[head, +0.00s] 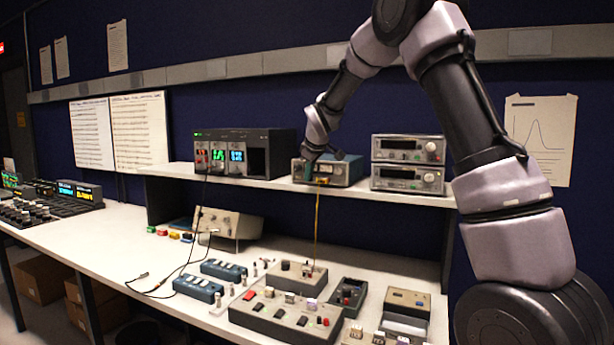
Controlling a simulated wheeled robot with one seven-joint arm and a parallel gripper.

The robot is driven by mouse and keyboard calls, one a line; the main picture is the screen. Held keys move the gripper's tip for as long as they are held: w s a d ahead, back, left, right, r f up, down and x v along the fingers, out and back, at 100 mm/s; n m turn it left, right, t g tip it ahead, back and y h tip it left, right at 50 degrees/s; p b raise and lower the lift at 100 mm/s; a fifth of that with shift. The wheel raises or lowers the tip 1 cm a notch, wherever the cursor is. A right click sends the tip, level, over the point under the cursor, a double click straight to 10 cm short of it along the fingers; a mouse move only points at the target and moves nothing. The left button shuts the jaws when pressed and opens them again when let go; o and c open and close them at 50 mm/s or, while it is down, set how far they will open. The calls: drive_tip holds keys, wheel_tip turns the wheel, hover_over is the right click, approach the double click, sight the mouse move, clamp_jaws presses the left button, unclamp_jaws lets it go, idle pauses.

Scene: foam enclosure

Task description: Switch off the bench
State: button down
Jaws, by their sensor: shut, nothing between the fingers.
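The bench (150,245) has a pale top with a raised shelf (180,172) along its back. On the shelf stand a black rack unit (265,155) with lit green and blue displays, a blue-grey instrument (345,171), and two stacked grey instruments (408,149). My gripper (311,172) is at the front left of the blue-grey instrument, pointing down, shut and empty. It covers part of that instrument's face, and I cannot tell whether it touches it. The small switches are too small to read.
A grey control box (262,322) with red buttons, blue boxes (199,289) and a beige box (228,224) crowd the bench top. Black cables (165,290) lie at its middle. A yellow lead (317,225) hangs from the shelf. The left middle of the top is clear.

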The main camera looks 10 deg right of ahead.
drive_tip(key=shift+w, duration=0.1)
drive_tip(key=shift+w+d+r, duration=0.15)
drive_tip(key=shift+d, duration=0.05)
drive_tip(key=shift+r, duration=0.1)
drive_tip(key=shift+r, duration=0.7)
